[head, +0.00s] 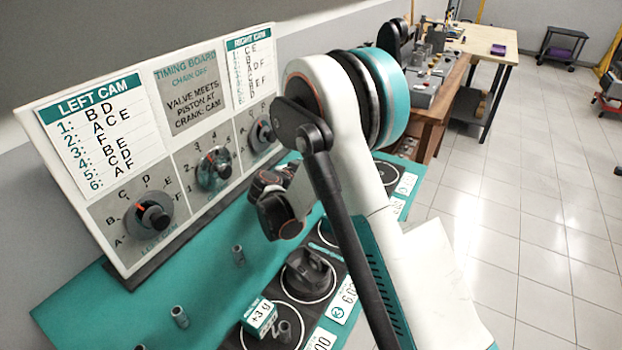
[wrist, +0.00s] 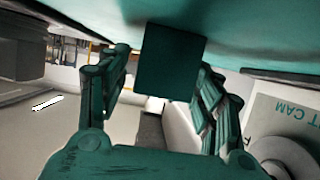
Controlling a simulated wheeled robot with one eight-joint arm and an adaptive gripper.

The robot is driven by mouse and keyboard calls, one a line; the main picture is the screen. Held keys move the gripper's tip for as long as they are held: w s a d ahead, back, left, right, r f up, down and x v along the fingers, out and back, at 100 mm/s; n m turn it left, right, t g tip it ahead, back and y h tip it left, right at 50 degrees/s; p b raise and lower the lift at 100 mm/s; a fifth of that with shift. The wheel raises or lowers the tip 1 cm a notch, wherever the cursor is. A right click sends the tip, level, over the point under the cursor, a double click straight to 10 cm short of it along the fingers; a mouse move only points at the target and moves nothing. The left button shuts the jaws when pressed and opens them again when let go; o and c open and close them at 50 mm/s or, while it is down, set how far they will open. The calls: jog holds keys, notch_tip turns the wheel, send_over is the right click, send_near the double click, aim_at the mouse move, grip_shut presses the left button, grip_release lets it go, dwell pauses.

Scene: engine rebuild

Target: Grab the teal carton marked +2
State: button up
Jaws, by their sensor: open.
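No carton with a readable +2 shows in either view. In the wrist view a plain dark teal box-shaped block (wrist: 170,75) stands between the fingers of my gripper (wrist: 164,62); no marking shows on its visible face. The fingers are spread, with gaps at both sides of the block.
The timing board (head: 190,78) with several dials stands at the left of the teal bench (head: 190,270). Small grey cylinders (head: 238,255) and a dark piston-like part (head: 307,276) are on the bench. A wooden workbench (head: 440,105) stands behind.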

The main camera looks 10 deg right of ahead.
jog(key=c, duration=1.2)
jog(key=shift+o, duration=0.2)
